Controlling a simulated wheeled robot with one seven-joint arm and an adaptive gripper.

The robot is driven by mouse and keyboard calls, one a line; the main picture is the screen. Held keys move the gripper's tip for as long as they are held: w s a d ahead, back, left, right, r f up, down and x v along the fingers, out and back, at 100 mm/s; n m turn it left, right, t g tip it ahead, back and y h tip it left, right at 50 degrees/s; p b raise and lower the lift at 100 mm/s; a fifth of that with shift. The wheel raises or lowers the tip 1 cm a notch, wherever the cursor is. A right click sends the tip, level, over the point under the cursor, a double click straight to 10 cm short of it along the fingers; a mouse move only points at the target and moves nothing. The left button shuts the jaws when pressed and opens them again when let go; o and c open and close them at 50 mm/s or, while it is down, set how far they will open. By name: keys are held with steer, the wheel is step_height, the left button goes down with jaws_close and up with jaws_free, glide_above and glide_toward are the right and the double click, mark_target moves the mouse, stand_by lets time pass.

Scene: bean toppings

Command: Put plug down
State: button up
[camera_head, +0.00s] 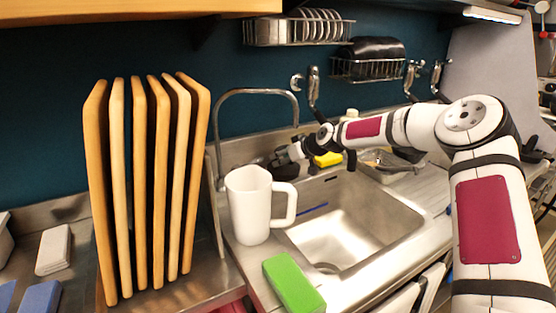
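My gripper (281,166) is at the back left of the sink, near the base of the curved faucet (257,92). It is small and dark in this view, and the white pitcher in front partly hides that area. I cannot tell whether its fingers are open or shut, or whether they hold anything. I cannot make out the plug for certain. The metal sink (350,215) has its drain (327,267) at the near side of the basin, and a thin blue item (312,209) lies inside by the left wall.
A white pitcher (248,205) stands on the sink's left rim. A green block (293,284) lies at the front edge, and a yellow sponge (327,159) lies behind the basin. Upright wooden boards (117,190) fill the left. A metal tray (385,166) sits at the back right.

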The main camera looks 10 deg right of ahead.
steer(key=v, duration=0.8)
steer(key=shift+s+p, duration=0.2)
steer(key=shift+p, duration=0.1)
steer(key=shift+r, duration=0.15)
